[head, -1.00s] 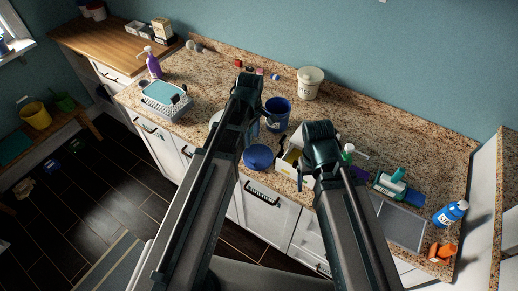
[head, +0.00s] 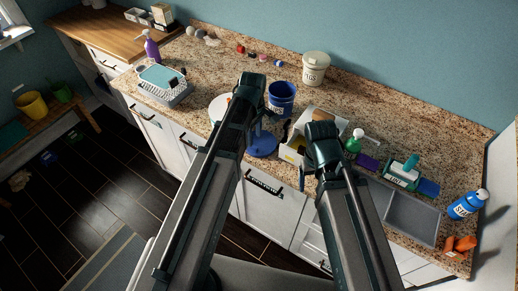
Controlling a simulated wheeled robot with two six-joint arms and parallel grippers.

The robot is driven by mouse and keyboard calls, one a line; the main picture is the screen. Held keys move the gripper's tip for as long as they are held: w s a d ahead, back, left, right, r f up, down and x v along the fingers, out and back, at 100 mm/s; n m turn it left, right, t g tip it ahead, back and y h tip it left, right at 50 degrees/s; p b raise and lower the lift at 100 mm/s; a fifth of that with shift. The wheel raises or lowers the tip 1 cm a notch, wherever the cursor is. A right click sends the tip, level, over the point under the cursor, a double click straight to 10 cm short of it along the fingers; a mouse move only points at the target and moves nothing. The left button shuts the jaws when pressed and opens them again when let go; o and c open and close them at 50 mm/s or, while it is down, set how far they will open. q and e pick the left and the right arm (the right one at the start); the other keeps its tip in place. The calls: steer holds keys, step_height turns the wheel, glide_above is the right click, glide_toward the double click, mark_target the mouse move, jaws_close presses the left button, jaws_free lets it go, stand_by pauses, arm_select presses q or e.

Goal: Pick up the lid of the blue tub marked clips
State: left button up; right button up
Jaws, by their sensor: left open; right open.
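The blue tub (head: 281,102) stands upright and open on the granite counter, with a pale label that I cannot read fully. A round blue lid (head: 264,146) lies flat in front of it, near the counter's front edge. My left gripper (head: 257,115) is open and empty, just left of the tub and above the lid's far side; its hand hides part of its fingers. My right gripper (head: 294,154) is open and empty, to the right of the lid, in front of a white box.
The white box (head: 297,150) with yellow inside stands right of the lid. A white lidded tub (head: 315,70) stands behind. A green bottle (head: 354,141), grey tray (head: 410,215) and blue bottle (head: 467,205) are to the right. A dish rack (head: 165,88) is left.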

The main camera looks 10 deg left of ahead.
mark_target(254, 147)
arm_select(q)
steer(key=shift+a+f+b, duration=0.15)
steer(key=shift+f+b, duration=2.45)
steer(key=shift+f, duration=0.15)
steer(key=shift+r, duration=0.1)
jaws_close()
